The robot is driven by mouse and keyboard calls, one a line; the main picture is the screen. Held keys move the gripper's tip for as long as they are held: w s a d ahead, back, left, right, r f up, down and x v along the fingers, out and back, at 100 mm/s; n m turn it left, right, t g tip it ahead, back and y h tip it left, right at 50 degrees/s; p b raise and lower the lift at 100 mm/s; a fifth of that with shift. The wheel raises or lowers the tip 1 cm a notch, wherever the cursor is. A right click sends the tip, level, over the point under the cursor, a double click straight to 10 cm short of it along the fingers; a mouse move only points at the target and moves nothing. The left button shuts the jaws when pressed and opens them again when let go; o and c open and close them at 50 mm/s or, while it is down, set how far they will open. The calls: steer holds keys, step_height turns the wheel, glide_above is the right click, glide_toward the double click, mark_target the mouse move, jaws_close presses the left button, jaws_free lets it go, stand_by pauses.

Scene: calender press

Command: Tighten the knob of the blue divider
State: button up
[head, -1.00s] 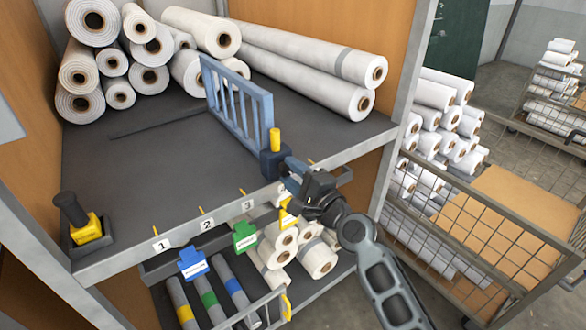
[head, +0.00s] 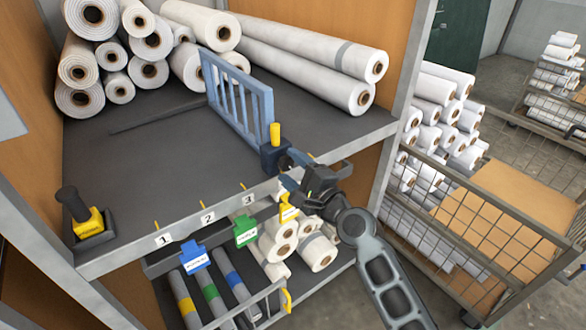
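The blue divider (head: 237,98) is an upright barred panel on the dark shelf, with a dark blue block (head: 273,158) at its front end. A yellow knob (head: 275,134) stands up from that block. My gripper (head: 290,170) is at the shelf's front edge, just right of and below the block. Its two fingers are spread apart with nothing visible between them. Its upper finger lies very close to the block; whether it touches cannot be told. The gripper is not around the knob.
White rolls (head: 300,65) lie at the back of the shelf (head: 150,170). A yellow-based tool with a black handle (head: 82,218) stands front left. Numbered labels line the front edge. More rolls (head: 315,252) and coloured tags are below. A wire cart (head: 480,220) stands right.

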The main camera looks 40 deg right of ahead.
steer(key=shift+o, duration=0.3)
steer(key=s+b, duration=0.1)
steer(key=s, duration=0.6)
steer(key=shift+s, duration=0.4)
